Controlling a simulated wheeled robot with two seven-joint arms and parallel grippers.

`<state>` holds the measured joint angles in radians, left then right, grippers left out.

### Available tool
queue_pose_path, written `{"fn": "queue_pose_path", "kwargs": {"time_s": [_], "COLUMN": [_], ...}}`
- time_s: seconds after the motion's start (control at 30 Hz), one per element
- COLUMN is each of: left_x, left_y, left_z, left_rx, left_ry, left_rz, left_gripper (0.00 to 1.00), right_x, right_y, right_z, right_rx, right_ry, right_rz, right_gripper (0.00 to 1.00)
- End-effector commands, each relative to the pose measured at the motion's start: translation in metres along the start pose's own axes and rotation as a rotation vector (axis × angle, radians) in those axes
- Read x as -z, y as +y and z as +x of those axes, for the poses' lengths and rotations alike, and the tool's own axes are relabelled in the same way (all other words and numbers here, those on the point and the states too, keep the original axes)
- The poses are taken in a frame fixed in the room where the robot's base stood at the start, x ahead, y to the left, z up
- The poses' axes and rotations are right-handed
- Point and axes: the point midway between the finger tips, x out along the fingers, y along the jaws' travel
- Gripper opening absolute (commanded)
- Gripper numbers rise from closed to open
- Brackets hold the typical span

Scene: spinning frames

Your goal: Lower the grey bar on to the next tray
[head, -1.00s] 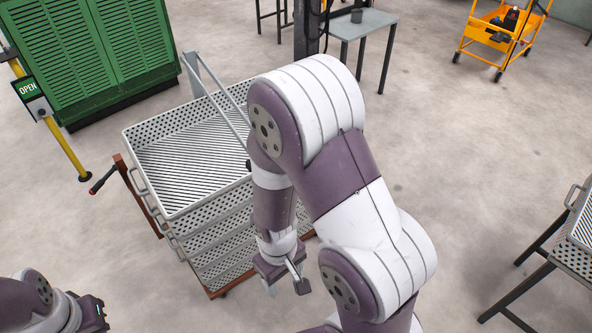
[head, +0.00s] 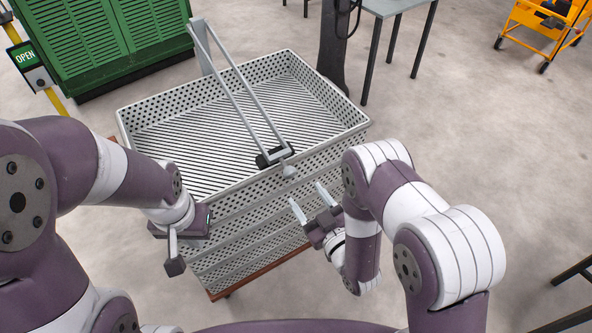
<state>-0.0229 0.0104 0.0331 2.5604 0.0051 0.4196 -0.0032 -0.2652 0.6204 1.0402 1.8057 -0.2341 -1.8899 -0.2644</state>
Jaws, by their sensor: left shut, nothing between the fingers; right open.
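The grey bar (head: 237,92) is a long frame of two thin rails. It runs from a post at the back left across the top tray to a crossbar with a black block near the front rim. I cannot tell whether its front end touches the tray. The top tray (head: 335,124) is light grey, perforated and empty, on a stack of similar trays. My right gripper (head: 308,197) is open and empty just in front of the stack, its fingers pointing up towards the bar's front end. My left gripper (head: 174,266) is shut and empty at the stack's front left, pointing down.
The stack stands on a reddish-brown base (head: 262,271). A grey table (head: 398,8) and an orange cart (head: 540,25) stand behind.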

Motion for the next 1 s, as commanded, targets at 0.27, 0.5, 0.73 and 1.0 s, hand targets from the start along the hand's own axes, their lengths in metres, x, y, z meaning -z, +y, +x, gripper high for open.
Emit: {"fn": "queue_pose_path", "kwargs": {"time_s": [0.27,0.5,0.73,1.0], "left_x": [0.000,-0.001,-0.001,-0.001], "left_y": [0.000,0.000,0.000,0.000], "left_z": [0.005,0.006,0.006,0.006], "left_rx": [0.000,0.000,0.000,0.000], "left_ry": [0.000,0.000,0.000,0.000], "left_rz": [0.000,0.000,0.000,0.000], "left_gripper": [0.00,0.00,0.00,0.00], "right_x": [-0.001,-0.001,-0.001,-0.001], "right_y": [0.000,0.000,0.000,0.000], "right_z": [0.068,0.091,0.091,0.091], "right_rx": [0.000,-0.001,-0.001,-0.001], "right_ry": [0.001,-0.002,-0.003,-0.003], "right_rz": [0.001,0.001,0.002,0.002], "right_gripper": [0.64,0.64,0.64,0.00]}}
